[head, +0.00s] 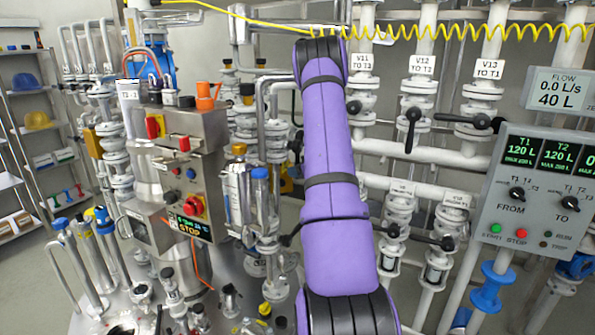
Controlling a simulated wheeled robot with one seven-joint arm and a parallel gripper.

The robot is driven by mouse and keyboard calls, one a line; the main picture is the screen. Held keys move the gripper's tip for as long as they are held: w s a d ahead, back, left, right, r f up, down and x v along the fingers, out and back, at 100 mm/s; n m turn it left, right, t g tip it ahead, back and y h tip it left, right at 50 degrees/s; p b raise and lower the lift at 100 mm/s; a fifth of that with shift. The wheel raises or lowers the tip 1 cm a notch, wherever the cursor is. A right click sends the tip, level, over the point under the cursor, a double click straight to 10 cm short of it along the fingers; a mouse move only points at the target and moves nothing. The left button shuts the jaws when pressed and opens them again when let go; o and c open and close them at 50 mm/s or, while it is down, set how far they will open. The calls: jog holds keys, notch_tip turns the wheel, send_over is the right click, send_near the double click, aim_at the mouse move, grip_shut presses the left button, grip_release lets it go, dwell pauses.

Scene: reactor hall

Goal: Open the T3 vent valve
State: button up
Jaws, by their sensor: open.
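I cannot pick out a valve marked as the T3 vent in the head view. White pipes on the right carry labelled valves: V11 (362,101), V12 (412,120) and V13 (470,121). V12's black lever hangs down, and V13's black lever lies sideways. Lower valves with black levers (438,241) sit on the pipes below, their labels too small to read. My purple arm rises through the middle and hides part of the pipework. My gripper is out of view.
A control panel (530,200) with T1 and T2 readings stands at the right, below a flow display (558,92). A steel machine with a red knob (193,206) and several bottles and pipes crowd the left. A yellow coiled hose (450,32) crosses the top. Shelves (40,130) stand far left.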

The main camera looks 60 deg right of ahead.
jog(key=v, duration=1)
jog(key=shift+s+r, duration=0.2)
jog(key=shift+s, duration=0.15)
jog(key=shift+s, duration=0.1)
